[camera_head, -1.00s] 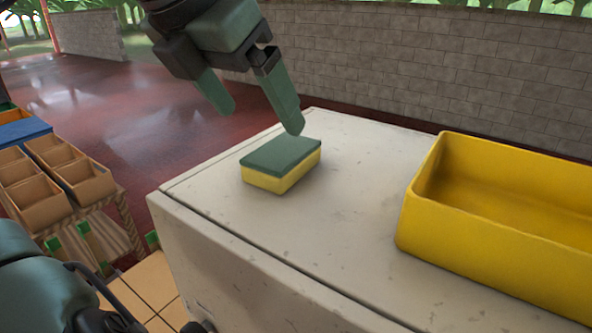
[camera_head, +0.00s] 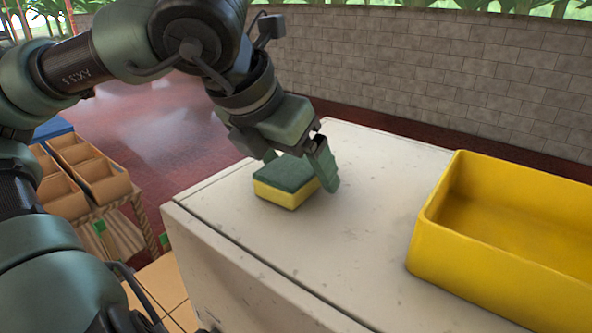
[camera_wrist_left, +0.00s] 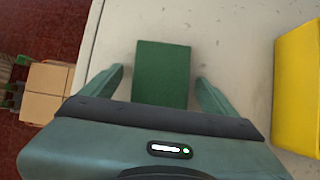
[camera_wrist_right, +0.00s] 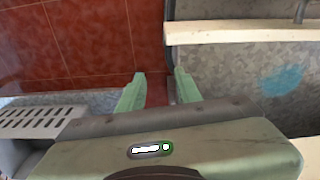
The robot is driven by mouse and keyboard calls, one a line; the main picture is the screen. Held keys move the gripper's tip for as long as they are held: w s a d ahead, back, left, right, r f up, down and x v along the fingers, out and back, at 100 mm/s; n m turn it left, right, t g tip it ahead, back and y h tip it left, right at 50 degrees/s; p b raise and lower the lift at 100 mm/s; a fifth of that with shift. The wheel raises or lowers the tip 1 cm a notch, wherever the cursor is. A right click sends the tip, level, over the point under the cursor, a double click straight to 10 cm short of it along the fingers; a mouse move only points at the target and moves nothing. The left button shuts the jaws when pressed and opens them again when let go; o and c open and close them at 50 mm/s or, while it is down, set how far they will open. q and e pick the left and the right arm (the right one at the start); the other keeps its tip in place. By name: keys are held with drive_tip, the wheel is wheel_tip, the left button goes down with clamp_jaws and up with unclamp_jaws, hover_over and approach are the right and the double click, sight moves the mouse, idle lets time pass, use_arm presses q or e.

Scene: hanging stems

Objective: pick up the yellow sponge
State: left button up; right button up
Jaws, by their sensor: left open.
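The yellow sponge (camera_head: 285,195) has a dark green top layer and lies flat on a worn off-white cabinet top. My left gripper (camera_head: 300,170) is open, with its fingers around the sponge's far and right sides in the head view. In the left wrist view the sponge's green top (camera_wrist_left: 161,74) sits between the two spread fingers (camera_wrist_left: 160,85), with a gap on each side. My right gripper (camera_wrist_right: 158,88) shows only in the right wrist view, its fingers apart and nothing seen between them.
A yellow open bin (camera_head: 500,225) stands on the cabinet top (camera_head: 350,235) to the right. Cardboard boxes (camera_head: 85,175) sit on a rack at left. A grey block wall (camera_head: 450,60) rises behind. The right wrist view shows red tiles (camera_wrist_right: 80,40) and a pale ledge (camera_wrist_right: 240,32).

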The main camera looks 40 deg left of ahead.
sight(295, 163)
use_arm(q)
drive_tip(key=c, duration=1.5)
drive_tip(key=shift+o, duration=0.2)
wheel_tip(295, 163, up, 20)
drive_tip(key=b, duration=0.1)
drive_tip(key=o, duration=0.4)
drive_tip(key=shift+c, duration=1.2)
